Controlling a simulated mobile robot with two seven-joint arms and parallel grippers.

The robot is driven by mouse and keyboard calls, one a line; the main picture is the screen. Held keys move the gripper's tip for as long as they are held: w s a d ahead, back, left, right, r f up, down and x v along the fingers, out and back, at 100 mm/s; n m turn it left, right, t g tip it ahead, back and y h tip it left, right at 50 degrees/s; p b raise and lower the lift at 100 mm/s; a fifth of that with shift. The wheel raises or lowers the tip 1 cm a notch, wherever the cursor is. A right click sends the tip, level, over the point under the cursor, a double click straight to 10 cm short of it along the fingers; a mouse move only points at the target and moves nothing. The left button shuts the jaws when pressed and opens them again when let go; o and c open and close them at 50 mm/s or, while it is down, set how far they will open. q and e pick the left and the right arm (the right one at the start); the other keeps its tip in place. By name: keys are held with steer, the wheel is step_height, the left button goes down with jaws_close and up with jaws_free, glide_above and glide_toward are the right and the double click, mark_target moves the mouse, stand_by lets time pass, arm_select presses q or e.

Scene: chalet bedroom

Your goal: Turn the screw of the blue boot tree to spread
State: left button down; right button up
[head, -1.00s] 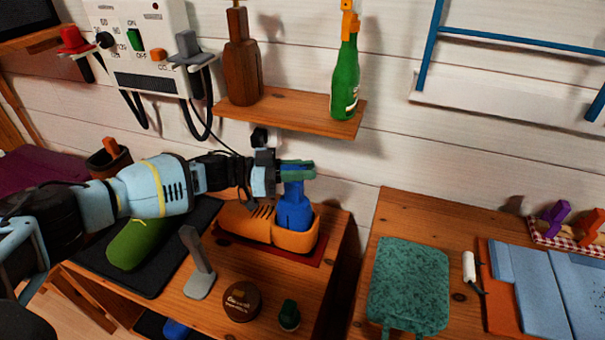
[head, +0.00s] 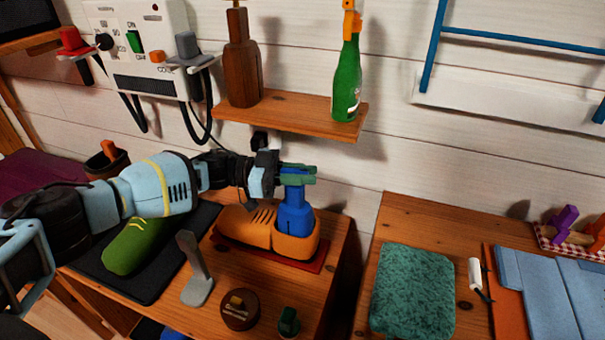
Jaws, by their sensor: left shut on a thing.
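The blue boot tree (head: 295,219) stands upright in the heel opening of an orange boot (head: 245,226) on a red mat (head: 308,267). My left gripper (head: 298,175) comes in from the left above the boot. Its greenish fingers are shut at the top of the boot tree, around what appears to be its screw. The screw itself is mostly hidden by the fingers. My right gripper is not in view.
A grey shoehorn-like tool (head: 196,275), a round brown tin (head: 240,309) and a small green bottle (head: 289,322) stand in front of the boot. A wall shelf (head: 290,113) with two bottles hangs above my gripper. A green shoe (head: 138,245) lies on a black mat at left.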

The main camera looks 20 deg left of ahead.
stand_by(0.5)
arm_select(q)
steer(key=c, duration=1.3)
jaws_free()
steer(key=shift+b+v, duration=0.35)
steer(key=shift+v, duration=3.55)
